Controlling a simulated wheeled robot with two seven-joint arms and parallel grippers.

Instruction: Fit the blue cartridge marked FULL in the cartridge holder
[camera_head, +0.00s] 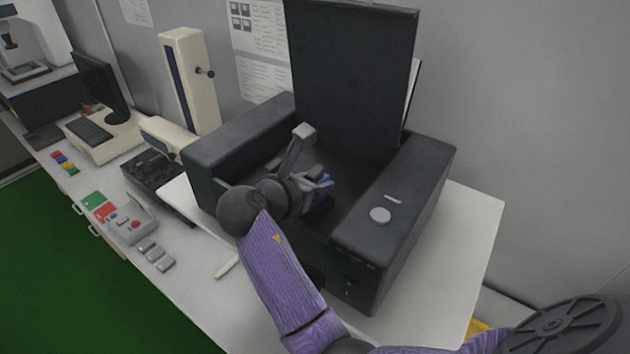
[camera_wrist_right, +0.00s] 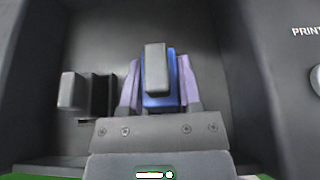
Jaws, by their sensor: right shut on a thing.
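My right gripper (camera_head: 324,183) is inside the open black printer (camera_head: 420,200). In the right wrist view its purple fingers (camera_wrist_right: 160,92) are shut on the sides of a blue cartridge (camera_wrist_right: 160,101). A grey block lies across the middle of the cartridge in that view. Only a small bit of blue shows in the head view (camera_head: 326,181). No FULL mark can be read. To the left in the wrist view, a grey block stands beside a dark slotted part (camera_wrist_right: 102,95), perhaps part of the cartridge holder. Whether the cartridge touches the holder cannot be told. My left gripper is not in view.
The printer's lid (camera_head: 350,75) stands raised at the back. Its side walls box in my right gripper. The right housing carries a round button (camera_head: 380,215). Several small grey blocks (camera_head: 155,256) and a control box (camera_head: 130,225) lie on the bench to the left.

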